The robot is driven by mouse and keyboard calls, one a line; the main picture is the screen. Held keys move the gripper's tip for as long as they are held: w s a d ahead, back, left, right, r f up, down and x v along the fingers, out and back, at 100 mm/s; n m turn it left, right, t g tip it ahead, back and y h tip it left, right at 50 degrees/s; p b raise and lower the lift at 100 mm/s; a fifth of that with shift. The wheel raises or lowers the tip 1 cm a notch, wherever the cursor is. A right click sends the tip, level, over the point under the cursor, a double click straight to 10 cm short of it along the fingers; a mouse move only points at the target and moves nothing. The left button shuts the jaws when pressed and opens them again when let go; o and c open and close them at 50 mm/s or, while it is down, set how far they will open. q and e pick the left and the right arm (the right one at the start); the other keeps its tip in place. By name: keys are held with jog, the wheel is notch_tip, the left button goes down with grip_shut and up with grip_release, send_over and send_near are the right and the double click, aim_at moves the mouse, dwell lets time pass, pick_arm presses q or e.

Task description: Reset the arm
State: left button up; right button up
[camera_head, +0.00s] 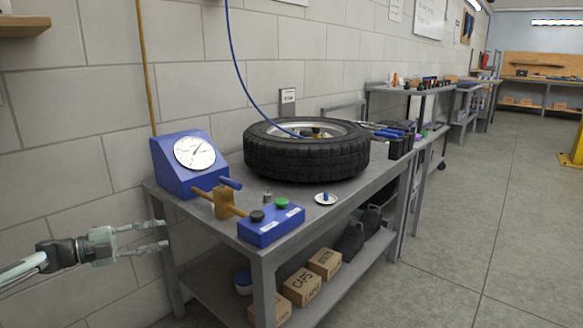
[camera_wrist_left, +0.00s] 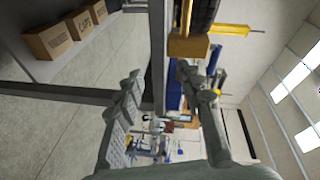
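My left gripper (camera_head: 150,238) comes in from the left in the head view. Its two fingers are apart with nothing between them. It is left of the grey metal workbench (camera_head: 221,228), below the level of its top and in front of the block wall. In the left wrist view the open fingers of my left gripper (camera_wrist_left: 158,95) frame a post of the bench. My right gripper shows in neither view.
On the bench are a blue gauge box (camera_head: 165,172), a tire (camera_head: 306,155), a blue button box (camera_head: 270,226) and a small white dish (camera_head: 326,198). Cardboard boxes (camera_head: 301,286) lie on the lower shelf. The floor (camera_head: 470,230) to the right is clear.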

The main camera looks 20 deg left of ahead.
pick_arm(q)
jog(key=w+d+f+n+t+y, duration=0.1)
jog(key=w+d+f+n+y, duration=0.3)
jog(key=d+f, duration=0.6)
jog(key=s+d+f+n+g+y+p, duration=0.1)
jog(key=s+d+f+n+y, duration=0.15)
jog(key=d+f+n, duration=0.2)
jog(key=s+d+f+n+y+p, duration=0.1)
jog(key=s+d+f+n+y, duration=0.1)
jog(key=s+d+f+n, duration=0.3)
jog(key=s+d+f+n+g, duration=0.2)
jog(key=s+d+g, duration=0.1)
jog(key=s, duration=0.5)
jog(key=s+d+f+n+g+y, duration=0.1)
jog(key=s+d+f+n+g, duration=0.2)
jog(key=s, duration=0.6)
jog(key=s+d+f+n+g+y, duration=0.1)
jog(key=s+d+f+n+g, duration=0.1)
jog(key=s, duration=0.7)
jog(key=d+g, duration=0.1)
jog(key=g, duration=0.1)
jog(key=shift+s+f+g+p, duration=0.2)
jog(key=shift+f+g+p, duration=0.1)
jog(key=shift+p, duration=0.1)
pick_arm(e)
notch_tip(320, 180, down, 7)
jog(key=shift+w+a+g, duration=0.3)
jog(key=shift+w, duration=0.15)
